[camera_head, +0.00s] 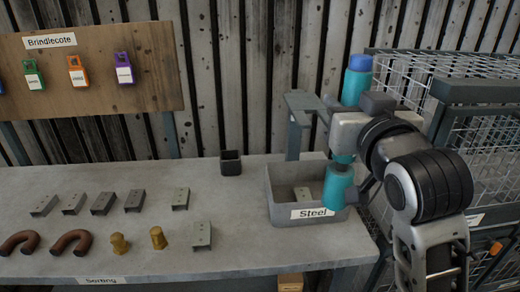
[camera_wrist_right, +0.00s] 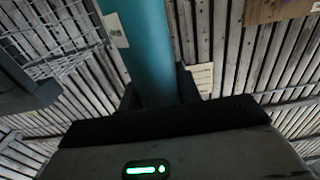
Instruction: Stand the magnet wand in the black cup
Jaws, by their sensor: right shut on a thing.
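The magnet wand is a teal cylinder with a blue top (camera_head: 357,80) and a wider teal lower end (camera_head: 338,187). My right gripper (camera_head: 345,138) is shut around its middle and holds it roughly upright over the right part of the Steel bin. I cannot tell how far its lower end reaches into the bin. In the right wrist view the wand (camera_wrist_right: 148,50) stands between the two dark fingers (camera_wrist_right: 160,92). The small square black cup (camera_head: 231,163) stands upright at the back of the bench, left of the bin, and looks empty. My left gripper is out of view.
The grey Steel bin (camera_head: 283,209) has a metal bracket (camera_head: 302,193) inside. A grey post (camera_head: 294,135) stands behind it. Several brackets (camera_head: 104,202), brown bent pipes (camera_head: 70,242) and brass pieces (camera_head: 158,238) lie on the bench (camera_head: 150,181). Wire cages (camera_head: 420,65) stand right.

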